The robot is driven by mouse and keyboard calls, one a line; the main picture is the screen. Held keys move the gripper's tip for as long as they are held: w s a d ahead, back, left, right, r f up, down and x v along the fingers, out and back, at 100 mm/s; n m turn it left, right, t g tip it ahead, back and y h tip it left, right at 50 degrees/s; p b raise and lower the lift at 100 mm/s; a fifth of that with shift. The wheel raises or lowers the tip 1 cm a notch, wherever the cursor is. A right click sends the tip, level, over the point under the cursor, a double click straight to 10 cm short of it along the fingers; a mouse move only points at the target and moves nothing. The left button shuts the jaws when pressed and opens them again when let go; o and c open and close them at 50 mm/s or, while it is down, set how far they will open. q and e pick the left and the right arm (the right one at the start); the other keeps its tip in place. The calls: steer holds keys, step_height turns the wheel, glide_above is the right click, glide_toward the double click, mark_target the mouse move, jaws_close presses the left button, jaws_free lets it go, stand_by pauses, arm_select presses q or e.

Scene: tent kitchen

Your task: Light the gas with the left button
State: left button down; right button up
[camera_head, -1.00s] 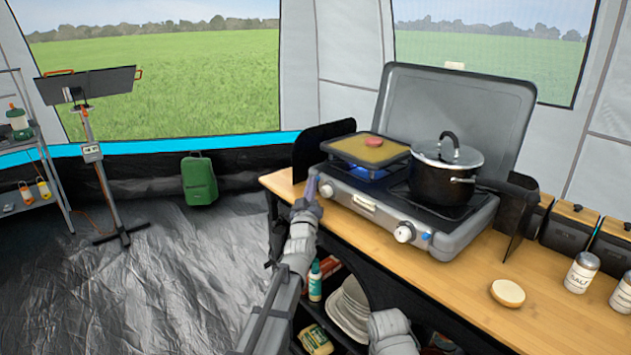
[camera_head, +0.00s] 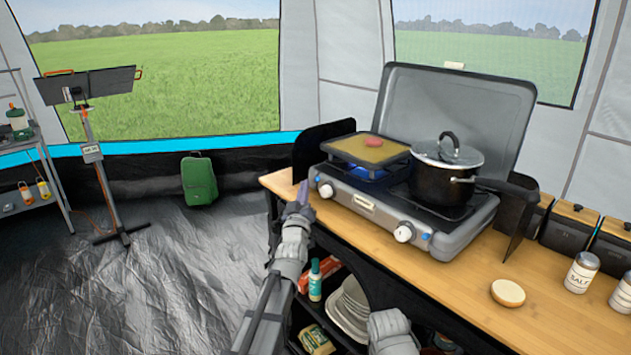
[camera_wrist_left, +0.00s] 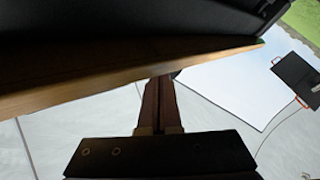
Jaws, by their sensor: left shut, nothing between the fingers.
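The gas stove (camera_head: 365,207) stands on the wooden counter with its lid raised. Its left knob (camera_head: 326,190) is at the front left, and the right knob (camera_head: 404,232) has a blue button (camera_head: 426,238) beside it. I cannot clearly make out the left button. A blue glow (camera_head: 370,173) shows under the griddle (camera_head: 368,151), which carries a pinkish patty (camera_head: 374,140). My left gripper (camera_head: 303,191) is shut and empty, just left of the stove's front left corner and apart from it. In the left wrist view its closed fingers (camera_wrist_left: 160,106) are beside the counter edge. My right gripper is not in view.
A black lidded pot (camera_head: 445,172) sits on the right burner. Black windscreens stand at both sides of the stove. A bun half (camera_head: 508,292) and a salt shaker (camera_head: 581,272) are on the counter (camera_head: 450,290). Shelves with plates (camera_head: 350,308) and bottles are below.

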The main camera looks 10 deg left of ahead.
arm_select(q)
steer(key=shift+s+a, duration=0.65)
steer(key=shift+s, duration=0.2)
steer(key=shift+s+a, duration=0.6)
steer(key=shift+s, duration=0.25)
